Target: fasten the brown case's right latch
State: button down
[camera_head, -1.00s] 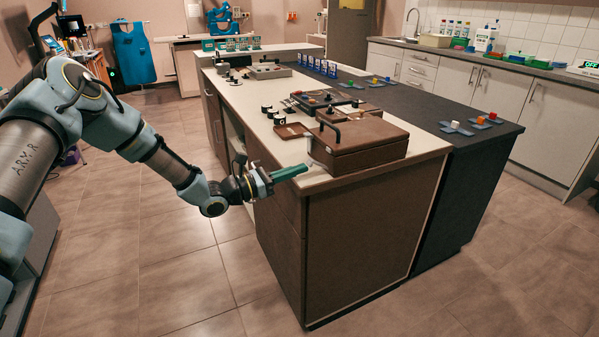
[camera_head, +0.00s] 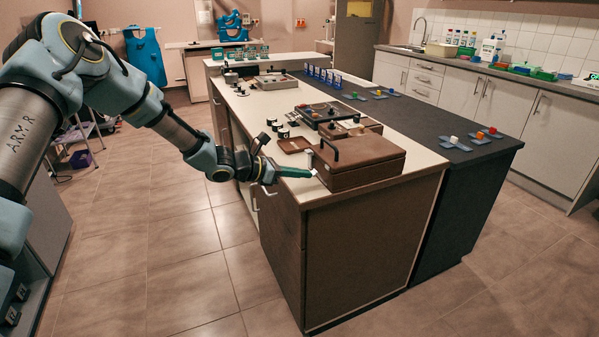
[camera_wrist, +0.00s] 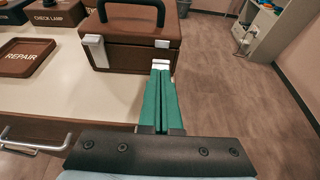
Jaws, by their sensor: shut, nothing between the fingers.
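The brown case (camera_head: 365,173) stands shut on the near end of the counter. It also shows in the wrist view (camera_wrist: 128,52), with a black handle (camera_wrist: 160,10). A long metal latch (camera_wrist: 96,50) sits on its front at left. A small pale plate (camera_wrist: 162,44) at the front's right marks the right latch's place. My gripper (camera_head: 311,173) is shut and empty, its green fingers pointing at the case front. In the wrist view its tips (camera_wrist: 160,68) are just below that plate. A pale piece at the tips may be part of the latch; contact is unclear.
A brown repair tray (camera_wrist: 26,58) lies left of the case. A check-lamp box (camera_wrist: 56,14) stands behind the tray. The pale countertop (camera_wrist: 60,98) is bare in front of the case. The counter's edge and a drawer handle (camera_wrist: 35,143) are close to my gripper.

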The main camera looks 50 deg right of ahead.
jog(key=shift+s+d+r+t+y+p, duration=0.15)
jog(key=shift+d+r+t+y+p, duration=0.15)
jog(key=shift+r+y+p, duration=0.3)
jog(key=shift+s+d+r+t+y+p, duration=0.2)
jog(key=shift+d+r+y+p, duration=0.25)
jog(key=shift+y+p, duration=0.2)
jog(key=shift+d+r, duration=0.1)
jog(key=shift+d, duration=0.2)
jog(key=shift+r, duration=0.2)
jog(key=shift+s+r+p, duration=0.1)
jog(key=shift+r+p, duration=0.55)
